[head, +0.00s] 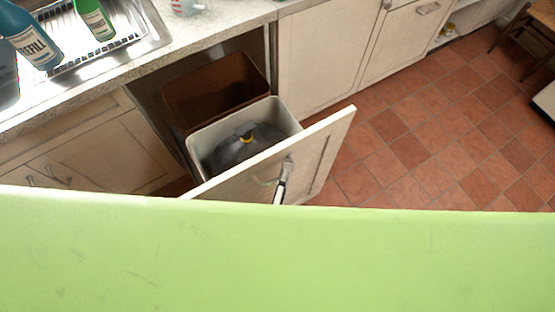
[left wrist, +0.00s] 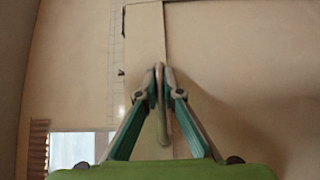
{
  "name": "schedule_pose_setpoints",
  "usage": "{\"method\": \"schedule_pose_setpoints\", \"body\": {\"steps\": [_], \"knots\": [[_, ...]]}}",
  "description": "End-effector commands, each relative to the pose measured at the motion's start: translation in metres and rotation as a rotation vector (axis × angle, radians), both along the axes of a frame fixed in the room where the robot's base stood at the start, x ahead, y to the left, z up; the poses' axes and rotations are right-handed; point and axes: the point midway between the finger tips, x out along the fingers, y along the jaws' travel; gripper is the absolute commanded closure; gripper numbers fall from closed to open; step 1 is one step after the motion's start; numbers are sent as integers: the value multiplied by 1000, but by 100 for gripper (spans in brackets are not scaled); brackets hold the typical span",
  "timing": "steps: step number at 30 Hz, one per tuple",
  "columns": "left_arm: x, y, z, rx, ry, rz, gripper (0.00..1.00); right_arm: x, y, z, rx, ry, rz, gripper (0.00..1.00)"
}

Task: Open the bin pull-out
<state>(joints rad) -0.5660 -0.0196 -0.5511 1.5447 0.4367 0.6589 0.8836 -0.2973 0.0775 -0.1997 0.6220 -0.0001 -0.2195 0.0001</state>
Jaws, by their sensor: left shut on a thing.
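The bin pull-out (head: 322,165) stands out from the cabinet under the counter, its pale wooden front facing away from the sink. Behind the front are a pale bin (head: 200,145) with a dark liner and a brown bin (head: 215,95) further back. My left gripper (head: 284,172) is at the handle on the front, its lower part hidden by my green body. In the left wrist view, the fingers of my left gripper (left wrist: 160,72) are closed on the slim handle (left wrist: 165,125). My right gripper is not in view.
A counter (head: 215,28) with a sink, drying rack and bottles (head: 32,38) runs along the back. Closed cabinet doors (head: 322,55) lie to the right of the pull-out and others (head: 95,155) to the left.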

Motion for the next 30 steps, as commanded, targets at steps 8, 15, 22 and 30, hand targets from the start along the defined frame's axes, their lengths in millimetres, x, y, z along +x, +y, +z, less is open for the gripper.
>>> {"method": "schedule_pose_setpoints", "body": {"steps": [8, 15, 22, 30], "knots": [[-6, -4, 0, 1, 0, 1, 100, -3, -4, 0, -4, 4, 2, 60], [-6, -4, 0, 0, 0, 1, 100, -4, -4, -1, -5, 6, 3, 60], [-6, -4, 0, 0, 0, 1, 76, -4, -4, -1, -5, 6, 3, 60], [-13, -2, -1, 1, 2, 0, 76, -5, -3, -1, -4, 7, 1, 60]]}}
